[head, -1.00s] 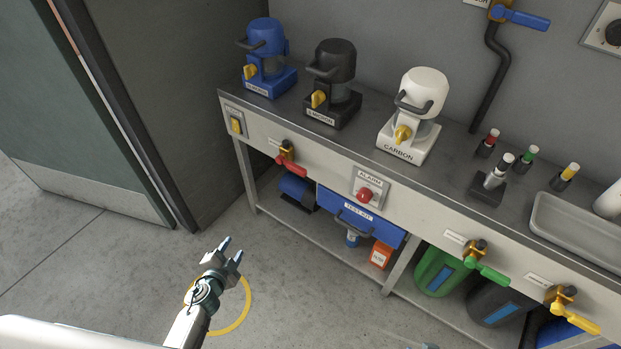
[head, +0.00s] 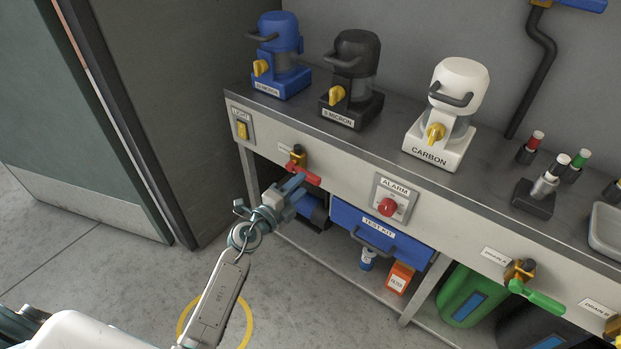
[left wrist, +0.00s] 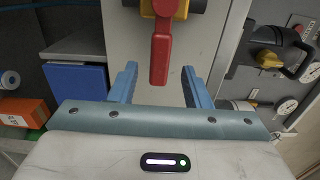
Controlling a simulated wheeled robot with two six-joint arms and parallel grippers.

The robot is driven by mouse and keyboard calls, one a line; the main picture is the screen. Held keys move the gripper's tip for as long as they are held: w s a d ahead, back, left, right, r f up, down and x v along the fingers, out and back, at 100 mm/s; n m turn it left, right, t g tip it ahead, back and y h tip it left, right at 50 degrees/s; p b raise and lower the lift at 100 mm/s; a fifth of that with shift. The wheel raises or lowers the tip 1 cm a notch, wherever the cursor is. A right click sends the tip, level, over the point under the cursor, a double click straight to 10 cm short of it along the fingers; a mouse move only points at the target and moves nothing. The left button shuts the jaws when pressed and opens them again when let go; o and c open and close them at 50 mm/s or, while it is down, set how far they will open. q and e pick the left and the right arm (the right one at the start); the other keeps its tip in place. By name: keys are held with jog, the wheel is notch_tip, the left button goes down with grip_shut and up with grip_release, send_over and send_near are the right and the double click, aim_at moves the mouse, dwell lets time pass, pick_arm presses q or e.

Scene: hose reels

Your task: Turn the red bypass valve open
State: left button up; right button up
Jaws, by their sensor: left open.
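The red bypass valve's lever (head: 304,174) sits on a brass body (head: 297,157) on the bench's front panel, left of the alarm button. In the head view the lever points right and slightly down. My left gripper (head: 294,184) is at the valve, its blue fingers just below the lever and partly overlapping it. In the left wrist view the red lever (left wrist: 161,52) hangs between the two open fingers (left wrist: 160,85), with a gap on each side. My right gripper is not in view.
A red alarm button (head: 388,207) and a blue test kit drawer (head: 375,235) are right of the valve. A light switch (head: 241,129) is to its left. A green valve lever (head: 537,296) is further right. Open floor lies before the bench.

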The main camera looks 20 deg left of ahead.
aim_at(307, 179)
pick_arm(q)
jog(key=x, duration=0.5)
jog(key=shift+w+b, duration=0.1)
jog(key=shift+b, duration=0.3)
grip_shut()
